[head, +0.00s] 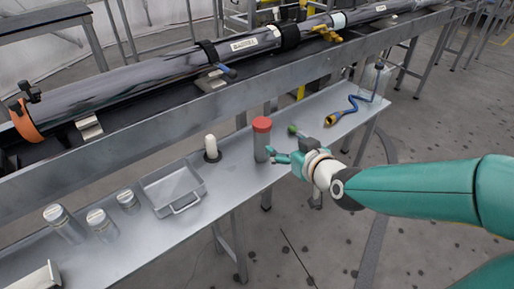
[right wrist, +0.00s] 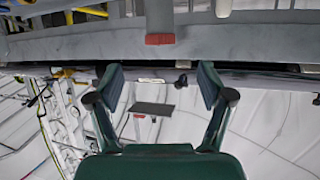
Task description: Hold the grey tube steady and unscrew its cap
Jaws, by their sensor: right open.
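The grey tube (head: 261,148) stands upright on the lower metal shelf, with a red cap (head: 262,124) on its top. In the right wrist view the picture is upside down: the grey tube (right wrist: 159,15) hangs from the top edge and its red cap (right wrist: 160,39) points down. My right gripper (head: 273,154) is close to the right side of the tube, below the cap. In the right wrist view it (right wrist: 159,72) is open and empty, with the tube ahead, in line with the gap. I cannot tell from these views whether a finger touches it. My left gripper is not in view.
A white cylinder on a dark base (head: 211,147) and a metal tray (head: 149,190) are left of the tube. Several capped jars (head: 104,226) stand farther left. A blue-corded tool (head: 343,114) lies to the right. The rail with the long barrel (head: 140,77) runs behind, above the shelf.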

